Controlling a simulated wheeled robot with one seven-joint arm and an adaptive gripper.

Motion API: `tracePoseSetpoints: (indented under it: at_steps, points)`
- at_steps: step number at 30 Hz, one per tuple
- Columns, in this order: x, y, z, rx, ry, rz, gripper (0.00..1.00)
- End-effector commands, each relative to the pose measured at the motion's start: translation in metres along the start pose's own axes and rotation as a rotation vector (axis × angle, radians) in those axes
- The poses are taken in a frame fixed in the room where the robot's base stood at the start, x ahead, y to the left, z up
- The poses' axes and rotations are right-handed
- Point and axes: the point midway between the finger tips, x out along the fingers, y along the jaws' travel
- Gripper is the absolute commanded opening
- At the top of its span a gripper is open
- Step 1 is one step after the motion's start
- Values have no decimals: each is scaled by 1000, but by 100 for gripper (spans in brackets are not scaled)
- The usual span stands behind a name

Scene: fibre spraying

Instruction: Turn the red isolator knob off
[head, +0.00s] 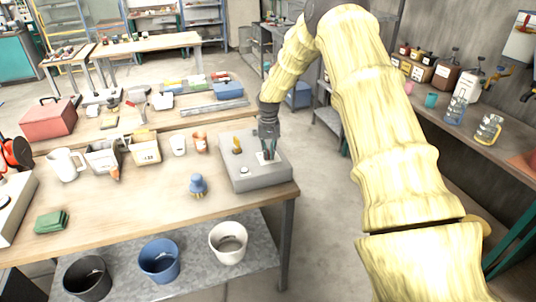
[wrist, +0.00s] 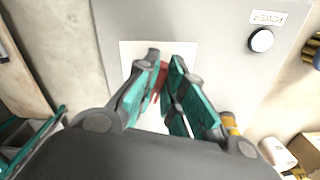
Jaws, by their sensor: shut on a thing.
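A grey control box (head: 256,178) sits at the right end of the wooden workbench. My gripper (head: 268,154) points down at the white plate on the box's top. In the wrist view my gripper (wrist: 167,72) has its two teal-and-grey fingers closed on the red isolator knob (wrist: 161,76). Only a red sliver of the knob shows between the fingers; its angle is mostly hidden. The white plate (wrist: 129,52) lies around it on the grey box (wrist: 215,50).
A white round button (wrist: 261,40) with a label is on the box, and a yellow part (head: 237,146) stands on it. A blue-topped brush (head: 198,184), cups and a white jug (head: 66,164) stand on the bench (head: 140,215). Buckets (head: 228,242) are on the lower shelf.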

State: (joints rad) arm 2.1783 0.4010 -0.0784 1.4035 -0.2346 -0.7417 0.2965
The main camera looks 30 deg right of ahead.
Motion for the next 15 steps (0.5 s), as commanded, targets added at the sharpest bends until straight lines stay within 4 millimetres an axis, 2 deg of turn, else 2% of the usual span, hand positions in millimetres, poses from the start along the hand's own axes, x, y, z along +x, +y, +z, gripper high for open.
tracePoseSetpoints:
  at_steps: [15]
  points:
    - [1, 7, -1, -490, -1, 0, 0]
